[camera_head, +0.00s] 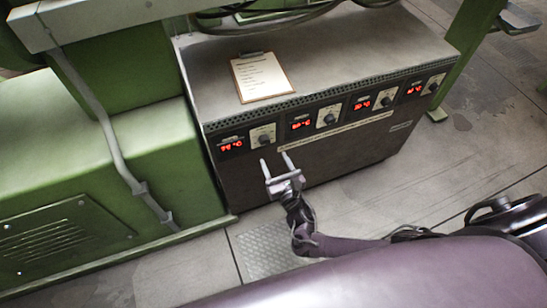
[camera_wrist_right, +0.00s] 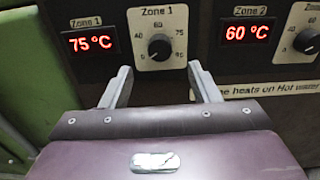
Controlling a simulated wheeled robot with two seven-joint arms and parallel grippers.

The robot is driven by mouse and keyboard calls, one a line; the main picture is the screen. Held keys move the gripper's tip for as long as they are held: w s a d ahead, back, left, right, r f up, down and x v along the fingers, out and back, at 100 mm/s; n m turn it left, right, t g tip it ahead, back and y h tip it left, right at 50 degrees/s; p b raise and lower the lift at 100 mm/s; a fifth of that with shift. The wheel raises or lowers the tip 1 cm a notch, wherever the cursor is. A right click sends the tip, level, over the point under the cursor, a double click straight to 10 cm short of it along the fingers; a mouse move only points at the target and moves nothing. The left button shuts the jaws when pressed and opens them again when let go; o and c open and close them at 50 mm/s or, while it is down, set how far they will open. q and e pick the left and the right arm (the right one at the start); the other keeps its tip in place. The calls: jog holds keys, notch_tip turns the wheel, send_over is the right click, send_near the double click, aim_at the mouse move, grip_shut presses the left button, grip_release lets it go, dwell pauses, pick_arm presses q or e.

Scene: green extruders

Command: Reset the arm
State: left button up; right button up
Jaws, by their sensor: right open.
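My right gripper (camera_head: 275,162) is open and empty in front of the control cabinet (camera_head: 330,165). In the right wrist view its two fingers (camera_wrist_right: 160,86) point at the panel, below the Zone 1 knob (camera_wrist_right: 160,46) and apart from each other. The Zone 1 display (camera_wrist_right: 89,42) reads 75 °C and the Zone 2 display (camera_wrist_right: 247,32) reads 60 °C. I cannot tell from these views whether a fingertip touches the panel. My left gripper is not in view.
A clipboard (camera_head: 262,78) with a paper lies on the cabinet top. Two more displays and knobs sit to the right on the panel. A green machine (camera_head: 110,180) with a grey conduit stands at the left. The floor (camera_head: 400,190) right of the gripper is clear.

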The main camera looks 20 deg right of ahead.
dwell(0.4)
jog(key=s+d+f+m+g+h+p, duration=0.1)
jog(key=s+d+f+m+g, duration=0.35)
jog(key=s+f+m, duration=0.5)
jog(key=s+d+f+m+g+h+p, duration=0.1)
jog(key=s+d+f+m+g+h, duration=0.15)
jog(key=s+f+m+g, duration=0.6)
jog(key=s+f+m+g+y, duration=0.1)
jog(key=s+f+m, duration=0.2)
jog(key=s+m, duration=0.2)
jog(key=s+a+f+m+g+y, duration=0.1)
jog(key=s+f+m, duration=0.3)
jog(key=s, duration=0.7)
jog(key=s+f+m+g+y, duration=0.1)
jog(key=s+f+m+g, duration=0.1)
jog(key=s+f+m, duration=0.2)
jog(key=s+m, duration=0.3)
jog(key=s, duration=0.1)
jog(key=shift+a+p, duration=0.35)
